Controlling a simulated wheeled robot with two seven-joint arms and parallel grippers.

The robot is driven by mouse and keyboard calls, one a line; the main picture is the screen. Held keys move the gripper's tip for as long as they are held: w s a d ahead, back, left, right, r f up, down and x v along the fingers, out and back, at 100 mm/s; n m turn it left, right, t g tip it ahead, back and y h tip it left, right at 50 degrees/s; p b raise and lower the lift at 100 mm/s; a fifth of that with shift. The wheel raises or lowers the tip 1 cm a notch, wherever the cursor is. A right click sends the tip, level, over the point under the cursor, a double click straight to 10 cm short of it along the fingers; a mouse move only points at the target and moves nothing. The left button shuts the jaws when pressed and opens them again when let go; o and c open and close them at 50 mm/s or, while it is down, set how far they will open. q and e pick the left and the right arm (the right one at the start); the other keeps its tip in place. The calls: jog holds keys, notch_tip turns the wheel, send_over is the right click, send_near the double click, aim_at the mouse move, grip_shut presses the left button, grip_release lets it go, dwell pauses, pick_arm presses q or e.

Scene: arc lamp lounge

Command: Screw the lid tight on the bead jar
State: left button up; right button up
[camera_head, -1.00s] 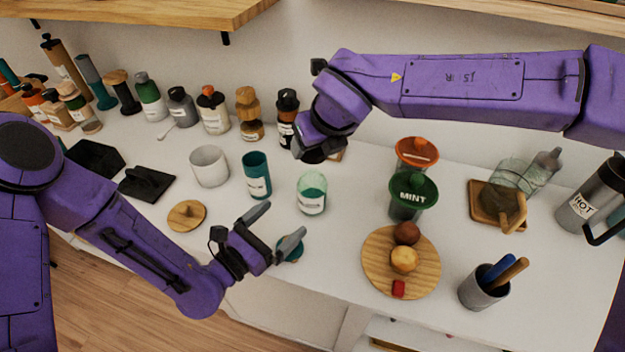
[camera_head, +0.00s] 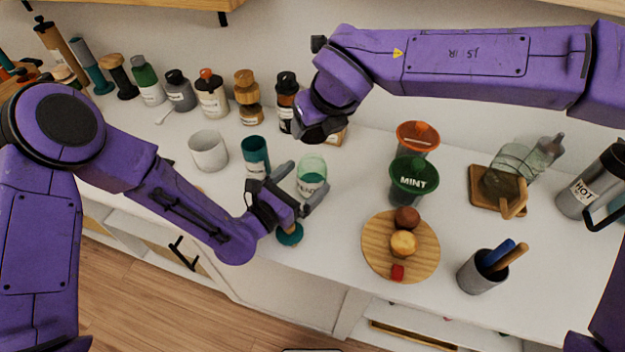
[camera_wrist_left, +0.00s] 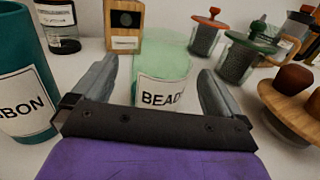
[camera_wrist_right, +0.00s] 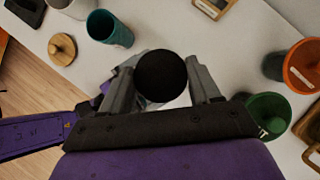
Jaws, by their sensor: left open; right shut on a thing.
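The bead jar (camera_head: 312,170) is a green see-through jar labelled BEADS, upright on the white counter. It also shows in the left wrist view (camera_wrist_left: 163,72). My left gripper (camera_head: 302,182) is open, its fingers on either side of the jar; contact is not visible. My right gripper (camera_wrist_right: 166,68) is shut on a dark round lid (camera_wrist_right: 161,76), above the counter behind the jar in the head view. In the head view the lid is hard to tell from the dark gripper.
A teal tumbler (camera_head: 256,156) stands close left of the jar. A small teal round thing (camera_head: 290,236) sits by the front edge. The green MINT canister (camera_head: 412,178) and round wooden board (camera_head: 375,255) are to the right. Several bottles line the back.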

pick_arm(q)
jog(key=x, duration=0.4)
jog(key=c, duration=1.5)
pick_arm(e)
send_near(307, 156)
jog(key=shift+w+a+f, duration=0.4)
jog(key=shift+w+f, duration=0.4)
jog(key=shift+w, duration=0.1)
jog(key=shift+f, duration=0.9)
jog(key=shift+f, duration=0.6)
